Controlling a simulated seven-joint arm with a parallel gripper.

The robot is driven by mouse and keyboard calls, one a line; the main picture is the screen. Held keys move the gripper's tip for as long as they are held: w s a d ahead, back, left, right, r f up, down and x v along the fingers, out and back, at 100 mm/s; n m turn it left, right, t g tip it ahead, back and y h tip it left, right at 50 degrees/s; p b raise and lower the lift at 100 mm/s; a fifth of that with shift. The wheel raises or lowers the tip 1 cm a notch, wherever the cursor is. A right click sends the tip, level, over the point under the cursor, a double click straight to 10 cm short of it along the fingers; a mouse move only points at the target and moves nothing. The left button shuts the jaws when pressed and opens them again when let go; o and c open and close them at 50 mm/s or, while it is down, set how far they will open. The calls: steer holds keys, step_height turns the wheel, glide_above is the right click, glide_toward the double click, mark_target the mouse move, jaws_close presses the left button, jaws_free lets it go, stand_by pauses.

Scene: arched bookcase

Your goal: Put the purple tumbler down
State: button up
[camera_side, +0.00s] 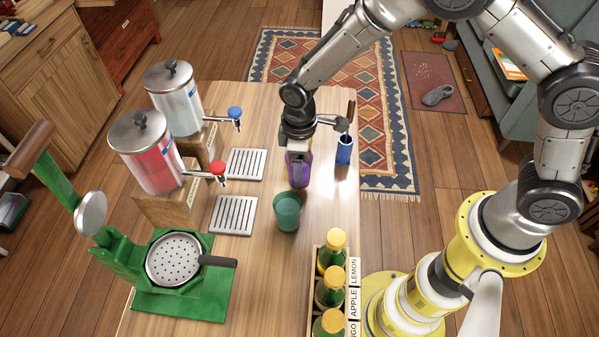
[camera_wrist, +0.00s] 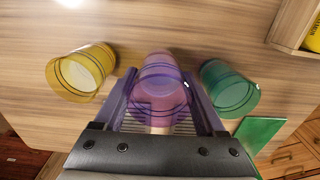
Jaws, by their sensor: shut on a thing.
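The purple tumbler (camera_side: 299,171) is see-through and looks upright in the side view, beneath my gripper (camera_side: 299,150). My gripper is shut on it, with one finger on each side in the wrist view, where the purple tumbler (camera_wrist: 158,80) fills the gap. Its base is close to the wooden table; I cannot tell whether it touches. A green tumbler (camera_side: 286,212) stands just in front of it, and shows on the right in the wrist view (camera_wrist: 231,88). A yellow tumbler (camera_wrist: 80,72) is on the left in the wrist view; in the side view it is hidden.
Two dispensers (camera_side: 180,98) (camera_side: 146,152) with drip trays (camera_side: 246,164) (camera_side: 233,215) stand left of my gripper. A green press (camera_side: 181,290) is at front left. A bottle crate (camera_side: 312,278) is at front right. A blue container (camera_side: 344,150) stands near the right table edge.

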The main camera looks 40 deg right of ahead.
steer(key=shift+f, duration=1.5)
steer(key=shift+f, duration=0.15)
steer(key=o, duration=1.5)
step_height(320, 180, up, 12)
steer(key=shift+r, duration=0.25)
steer(key=s+d+r+m+t, duration=0.2)
steer(key=s+d+r+m, duration=0.1)
steer(key=s+d+r, duration=0.4)
steer(key=s+d+r+m+t, duration=0.25)
steer(key=s+d+r, duration=0.4)
steer(key=r, duration=0.35)
steer(key=s+d+m, duration=0.1)
steer(key=s, duration=0.2)
steer(key=s+d+m, duration=0.1)
steer(key=s, duration=0.2)
steer(key=s+d+m+t, duration=0.1)
steer(key=s+d, duration=0.1)
steer(key=s, duration=0.1)
steer(key=shift+d+m, duration=0.1)
steer(key=shift+m, duration=0.15)
